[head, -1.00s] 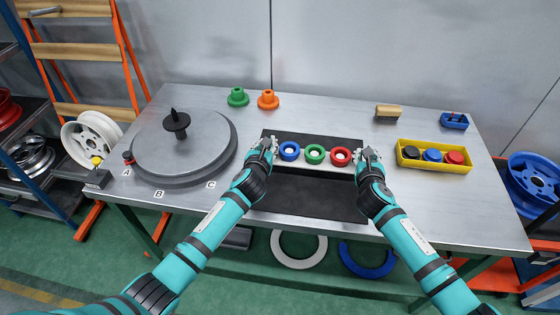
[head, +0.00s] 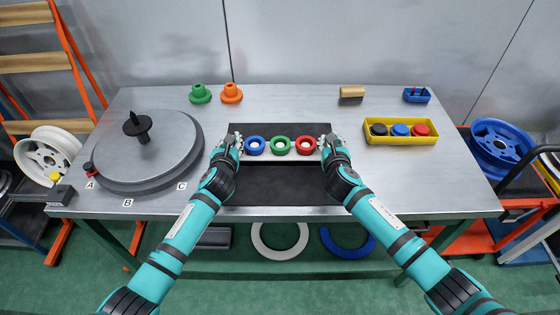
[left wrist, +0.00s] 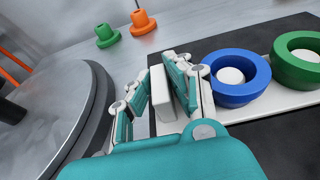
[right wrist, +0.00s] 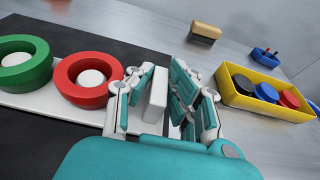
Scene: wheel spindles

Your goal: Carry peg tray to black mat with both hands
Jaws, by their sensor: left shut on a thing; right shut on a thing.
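The white peg tray (head: 268,158) carries a blue ring (head: 255,145), a green ring (head: 280,145) and a red ring (head: 306,145) on white pegs. It lies level across the back half of the black mat (head: 280,185); I cannot tell whether it touches the mat. My left gripper (head: 234,142) is shut on the tray's left end handle, a white block (left wrist: 160,80) between the fingers in the left wrist view. My right gripper (head: 326,142) is shut on the right end handle (right wrist: 157,92), also seen between its fingers in the right wrist view.
A large grey turntable (head: 150,165) with a black spindle stands left of the mat. A yellow bin (head: 400,138) with black, blue and red parts sits right. Green (head: 200,94) and orange (head: 231,93) stepped pieces, a wooden-topped block (head: 352,92) and a small blue tray (head: 417,95) stand behind.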

